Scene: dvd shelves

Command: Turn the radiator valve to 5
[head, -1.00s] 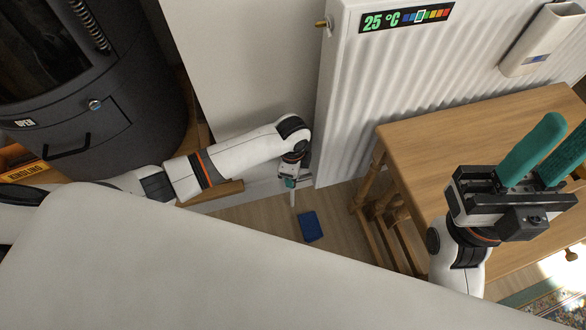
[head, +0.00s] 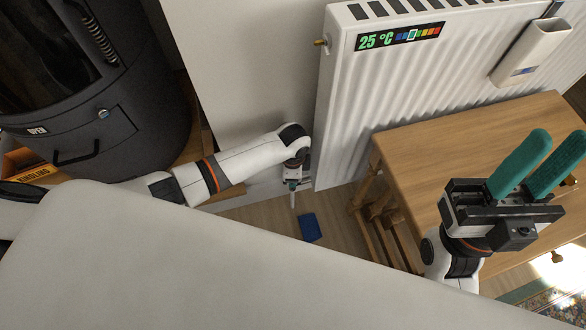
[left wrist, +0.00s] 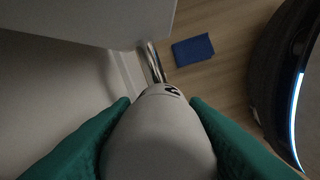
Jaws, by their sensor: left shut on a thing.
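The white radiator (head: 350,110) stands against the wall, with a display strip (head: 400,37) reading 25 °C. In the left wrist view, the white rounded radiator valve head (left wrist: 158,135) sits between the teal fingers of my left gripper (left wrist: 158,128), which is shut on it. Dark markings show at its far end, but I cannot read the number. A metal pipe (left wrist: 155,62) runs on from the valve. In the head view, my left gripper (head: 292,184) is low by the radiator's bottom left corner. My right gripper (head: 520,172) is open and empty above the wooden table.
A wooden table (head: 440,135) stands in front of the radiator. A blue flat object (head: 310,228) lies on the floor near my left gripper. A dark stove (head: 85,90) and a kindling box (head: 35,173) are at the left. A white holder (head: 530,50) hangs on the radiator.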

